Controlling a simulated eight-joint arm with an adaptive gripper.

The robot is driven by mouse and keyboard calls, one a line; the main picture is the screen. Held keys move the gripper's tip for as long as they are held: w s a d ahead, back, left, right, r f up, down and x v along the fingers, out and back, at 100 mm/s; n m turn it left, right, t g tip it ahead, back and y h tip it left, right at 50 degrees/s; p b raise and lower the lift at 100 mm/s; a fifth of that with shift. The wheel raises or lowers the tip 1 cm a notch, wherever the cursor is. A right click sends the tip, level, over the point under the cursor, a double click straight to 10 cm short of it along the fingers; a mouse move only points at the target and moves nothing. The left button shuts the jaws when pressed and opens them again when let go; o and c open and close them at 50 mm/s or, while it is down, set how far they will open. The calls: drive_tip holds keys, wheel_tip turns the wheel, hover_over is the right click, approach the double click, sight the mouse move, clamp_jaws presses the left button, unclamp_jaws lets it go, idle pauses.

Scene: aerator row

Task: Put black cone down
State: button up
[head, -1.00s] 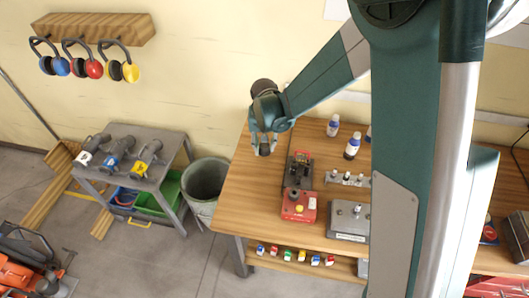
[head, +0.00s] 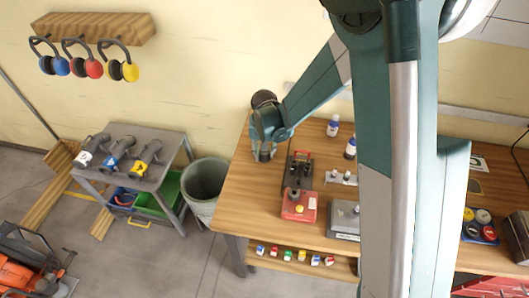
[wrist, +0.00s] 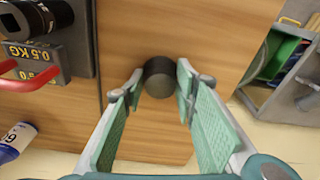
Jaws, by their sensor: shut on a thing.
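My gripper (head: 263,153) is over the left part of the wooden workbench (head: 245,195), pointing down. In the wrist view, the black cone (wrist: 158,78) shows as a dark, round end between the fingertips (wrist: 160,82), with both fingers closed against its sides. In the head view the cone is mostly hidden by the fingers. It is close to the bench top; I cannot tell whether it touches it.
A red and black device (head: 299,203) stands right of my gripper, with bottles (head: 333,127) behind. A grey bin (head: 205,185) stands left of the bench, beside a grey cart (head: 150,180). Bare wood surrounds the gripper's spot on the bench.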

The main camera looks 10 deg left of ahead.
sight(265, 154)
drive_tip(key=o, duration=0.9)
drive_tip(key=shift+r, duration=0.15)
drive_tip(key=shift+s+d+r, duration=0.1)
drive_tip(key=shift+s+r, duration=0.15)
drive_tip(key=shift+r, duration=1.7)
drive_tip(key=shift+s+r, duration=0.2)
drive_tip(key=shift+r, duration=1.8)
drive_tip(key=shift+s+d+r, duration=0.1)
drive_tip(key=shift+s+r, duration=0.15)
drive_tip(key=shift+r, duration=1.7)
drive_tip(key=shift+a, duration=0.1)
